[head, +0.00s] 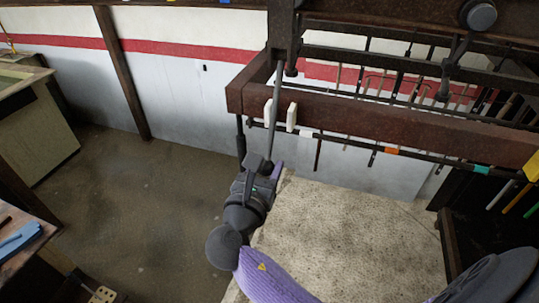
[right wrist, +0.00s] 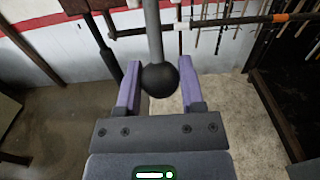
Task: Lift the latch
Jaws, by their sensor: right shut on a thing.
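The latch appears to be a grey upright rod (head: 274,108) in front of the rusty-brown beam, near its left end. In the right wrist view the rod ends below in a dark ball knob (right wrist: 160,80). My right gripper (head: 264,170) is at the lower end of the rod, below the beam. Its two purple fingers (right wrist: 160,74) stand on either side of the knob, shut on it. In the head view the gripper hides the knob. My left gripper is not in view.
Two white blocks (head: 291,117) sit on the brown beam (head: 380,122) beside the rod. A dark rail with hanging tools (head: 400,153) runs below the beam. A pale stone-like surface (head: 350,220) lies under my right arm. Open floor (head: 140,200) lies to the left.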

